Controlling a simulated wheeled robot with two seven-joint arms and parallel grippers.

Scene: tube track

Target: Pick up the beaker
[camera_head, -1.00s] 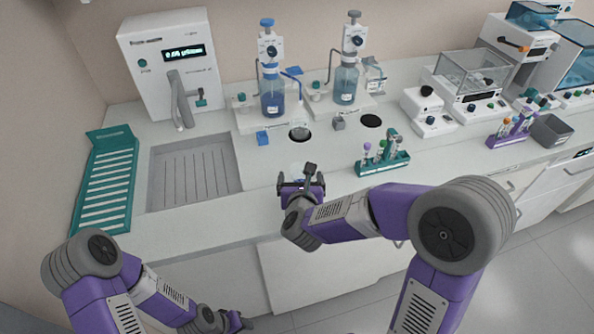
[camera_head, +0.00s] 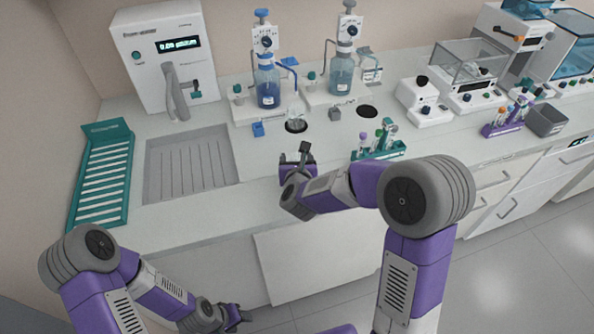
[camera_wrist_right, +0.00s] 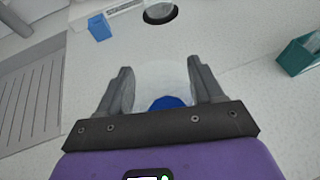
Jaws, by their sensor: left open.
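A clear glass beaker is between the fingers of my right gripper (camera_wrist_right: 160,88). It is a faint see-through shape with a blue patch at its lower part in the right wrist view, and hard to make out in the head view. The fingers stand apart on either side of the glass; I cannot tell whether they press on it. In the head view my right gripper (camera_head: 297,160) is over the front part of the counter. My left gripper (camera_head: 238,318) is open and empty, low in front of the cabinets.
A clear glass shape (camera_head: 295,116) shows at a dark round spot below the blue-capped bottle (camera_head: 267,88). A blue block (camera_head: 257,129) lies left of it. A teal tube rack (camera_head: 385,153) stands right of my right gripper. The sink (camera_head: 190,165) and teal rack (camera_head: 103,175) are left.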

